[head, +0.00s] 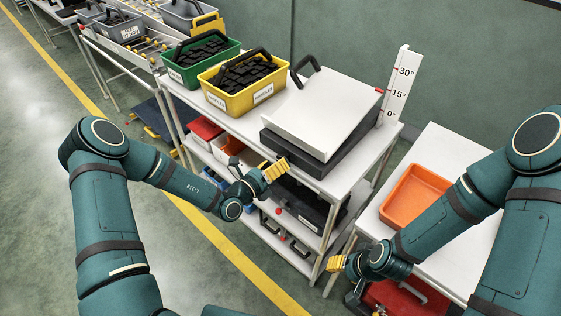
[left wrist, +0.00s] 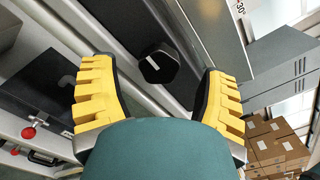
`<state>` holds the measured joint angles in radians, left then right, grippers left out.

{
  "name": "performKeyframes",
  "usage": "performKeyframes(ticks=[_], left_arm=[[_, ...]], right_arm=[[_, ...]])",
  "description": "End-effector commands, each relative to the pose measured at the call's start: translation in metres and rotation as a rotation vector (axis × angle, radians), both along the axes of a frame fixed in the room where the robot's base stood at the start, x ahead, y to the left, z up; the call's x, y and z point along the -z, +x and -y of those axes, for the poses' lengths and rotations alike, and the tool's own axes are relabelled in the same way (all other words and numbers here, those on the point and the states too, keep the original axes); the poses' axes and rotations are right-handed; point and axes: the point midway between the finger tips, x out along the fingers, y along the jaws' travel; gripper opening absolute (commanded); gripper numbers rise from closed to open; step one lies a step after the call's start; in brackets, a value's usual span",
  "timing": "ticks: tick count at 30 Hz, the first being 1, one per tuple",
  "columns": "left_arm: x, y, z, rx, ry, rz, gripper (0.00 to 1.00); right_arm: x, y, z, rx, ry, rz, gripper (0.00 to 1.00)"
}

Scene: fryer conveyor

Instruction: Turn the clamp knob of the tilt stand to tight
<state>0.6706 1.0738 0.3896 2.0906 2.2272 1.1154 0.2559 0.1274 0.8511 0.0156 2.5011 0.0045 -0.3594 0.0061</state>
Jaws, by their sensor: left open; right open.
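The tilt stand (head: 330,112) has a white plate with a black handle, tilted slightly above a dark base (head: 300,145) on the cart's top. Its clamp knob (left wrist: 158,65) is a black, many-sided knob with a white mark, seen in the left wrist view on the stand's dark side. My left gripper (head: 275,170) is open at the stand's front edge, its yellow fingers on either side of the knob with visible gaps. In the head view the knob is hidden by the gripper. My right gripper (head: 337,263) hangs empty and open beside the cart, away from the stand.
A white angle scale (head: 401,83) marked 0, 15 and 30 degrees stands behind the stand. Green (head: 196,75) and yellow (head: 223,100) crates of black parts stand left of it. An orange tray (head: 412,195) lies on the right table. Lower shelves hold cases.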

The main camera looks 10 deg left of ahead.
Motion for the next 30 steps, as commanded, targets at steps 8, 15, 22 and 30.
performKeyframes(ticks=[8,15,22,30], left_arm=[[0.0,0.018,0.01,0.0,0.001,0.001,0.74],[0.0,0.019,0.011,0.0,0.001,0.001,0.74],[0.0,0.019,0.011,0.0,0.001,0.001,0.08],[-0.001,0.019,0.011,0.0,0.002,0.003,0.06]], right_arm=[[0.003,-0.001,0.0,-0.002,0.0,-0.002,0.47],[0.002,-0.001,0.0,-0.002,0.0,-0.002,0.47],[0.002,-0.001,0.0,-0.002,0.0,-0.002,0.47],[0.002,-0.001,0.0,-0.002,0.0,-0.002,0.47]])
